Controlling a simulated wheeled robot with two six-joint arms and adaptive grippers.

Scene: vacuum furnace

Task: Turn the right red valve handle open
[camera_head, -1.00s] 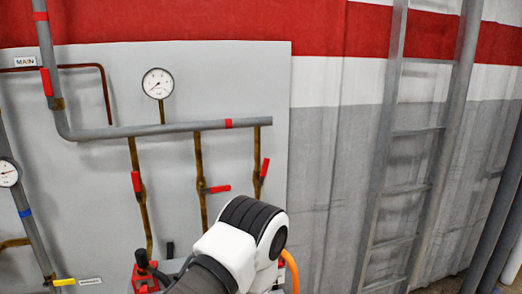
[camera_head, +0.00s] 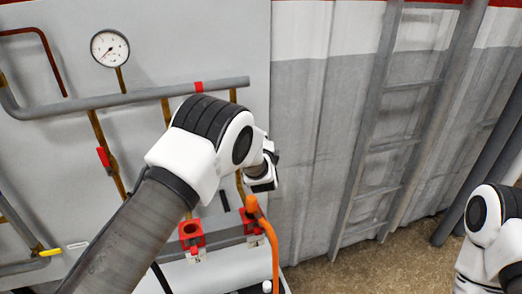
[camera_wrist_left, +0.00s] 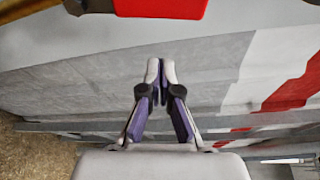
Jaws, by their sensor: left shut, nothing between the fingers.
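My left gripper (camera_head: 262,178) is in front of the panel at the right brass pipe (camera_head: 240,186). In the left wrist view its fingers (camera_wrist_left: 161,68) are together, with nothing between them. A red handle (camera_wrist_left: 178,8) and part of a brass pipe (camera_wrist_left: 70,7) show at that view's top edge, apart from the fingertips; I cannot tell for certain which valve it is. In the head view the left valve's red handle (camera_head: 103,157) hangs along its pipe. My left arm hides the middle and right handles. My right gripper is out of view.
A grey horizontal pipe (camera_head: 140,96) and a gauge (camera_head: 110,48) are on the panel. Below are a red block (camera_head: 191,233) and an orange hose (camera_head: 272,245). A ladder (camera_head: 385,145) stands to the right. My right arm (camera_head: 490,215) shows at the right edge.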

